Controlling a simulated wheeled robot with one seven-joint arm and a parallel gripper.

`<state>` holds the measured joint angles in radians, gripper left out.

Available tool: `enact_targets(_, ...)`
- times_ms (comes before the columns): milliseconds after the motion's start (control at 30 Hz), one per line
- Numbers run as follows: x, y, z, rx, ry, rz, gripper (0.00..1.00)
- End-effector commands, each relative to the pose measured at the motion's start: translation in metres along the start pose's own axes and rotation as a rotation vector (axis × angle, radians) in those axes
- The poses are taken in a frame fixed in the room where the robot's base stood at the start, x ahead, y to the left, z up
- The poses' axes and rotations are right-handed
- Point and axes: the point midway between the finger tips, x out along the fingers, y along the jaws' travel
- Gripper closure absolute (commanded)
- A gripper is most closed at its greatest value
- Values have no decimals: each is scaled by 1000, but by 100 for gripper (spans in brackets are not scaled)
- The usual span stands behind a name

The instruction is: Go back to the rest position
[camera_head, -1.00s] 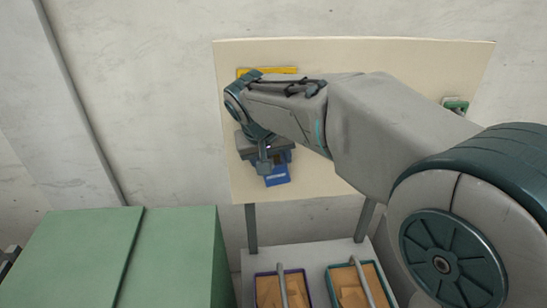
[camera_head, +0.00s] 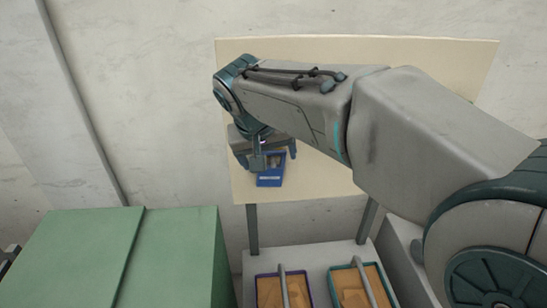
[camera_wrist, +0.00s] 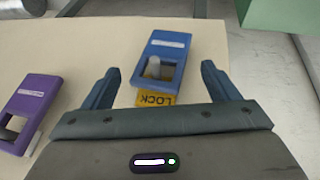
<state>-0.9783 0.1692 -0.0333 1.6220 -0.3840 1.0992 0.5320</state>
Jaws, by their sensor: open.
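My gripper (camera_wrist: 158,88) is open and empty in the wrist view, its two fingers spread apart. Between and beyond the fingertips is a blue switch box (camera_wrist: 165,46) with a grey lever and a yellow tag reading LOCK. In the head view my gripper (camera_head: 277,158) is at the left part of the cream board, in front of the blue switch box (camera_head: 270,178), which is partly hidden by it. Whether the fingers touch the box cannot be told; they look apart from it in the wrist view.
The cream board (camera_head: 215,190) stands on grey legs before a concrete wall. A purple switch box (camera_wrist: 28,110) is beside the blue one. A green cabinet (camera_head: 120,255) is at lower left. Two bins, one purple-rimmed (camera_head: 258,290) and one teal-rimmed (camera_head: 332,290), stand below the board.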

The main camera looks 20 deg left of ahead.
Motion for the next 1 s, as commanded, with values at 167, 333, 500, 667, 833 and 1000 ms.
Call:
enact_targets(167, -16, -21, 38, -3, 4, -1, 19)
enact_targets(333, -31, -35, 62, -1, 2, -1, 19)
enact_targets(500, -39, -43, 76, -1, 1, 0, 19)
enact_targets(667, -42, -44, 80, 0, 0, 1, 19)
enact_targets(833, -36, -26, 81, 19, -13, 5, 19)
enact_targets(1000, -14, 39, 100, 82, -67, 12, 19)
